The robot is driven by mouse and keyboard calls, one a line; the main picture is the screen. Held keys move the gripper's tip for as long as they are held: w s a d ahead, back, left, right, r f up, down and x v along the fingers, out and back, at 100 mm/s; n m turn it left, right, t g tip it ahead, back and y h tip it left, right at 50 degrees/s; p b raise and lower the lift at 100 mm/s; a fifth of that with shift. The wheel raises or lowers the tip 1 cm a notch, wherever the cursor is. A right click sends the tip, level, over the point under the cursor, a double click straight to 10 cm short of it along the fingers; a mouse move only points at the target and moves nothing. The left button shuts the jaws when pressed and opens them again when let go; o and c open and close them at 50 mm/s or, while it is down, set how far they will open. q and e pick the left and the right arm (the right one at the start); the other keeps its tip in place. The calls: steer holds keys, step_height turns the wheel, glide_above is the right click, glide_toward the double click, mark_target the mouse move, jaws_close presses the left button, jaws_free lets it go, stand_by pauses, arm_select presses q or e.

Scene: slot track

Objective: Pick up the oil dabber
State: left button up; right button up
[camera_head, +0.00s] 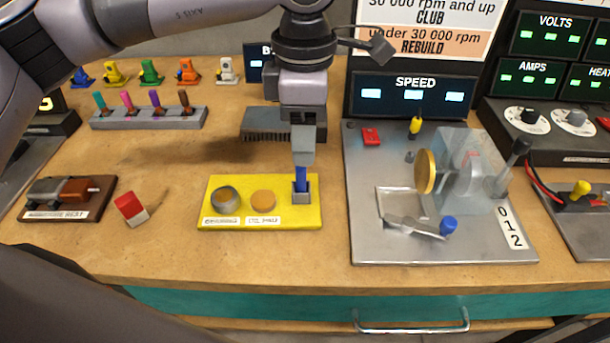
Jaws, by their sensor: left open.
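The oil dabber (301,178) is a blue stick standing upright in a small grey holder at the right end of a yellow tray (235,187). My left gripper (303,158) points down directly over it and is open. Its grey near finger covers the top of the blue stick. I cannot tell whether the stick is between the fingers or just below them. My right gripper is not in view.
The tray also holds a round metal pot (225,199) and an orange disc (263,201). A red and white block (131,208) lies to the left. A metal test plate (365,235) stands to the right. A rack of coloured sticks (150,118) is behind.

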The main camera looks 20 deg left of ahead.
arm_select(q)
steer(key=f, duration=0.3)
steer(key=s+f, duration=0.1)
steer(key=shift+a+f, duration=0.15)
steer(key=shift+f, duration=0.65)
steer(key=shift+w, duration=0.1)
jaws_close()
steer(key=shift+r, duration=0.1)
step_height(320, 180, up, 20)
steer(key=p, duration=0.1)
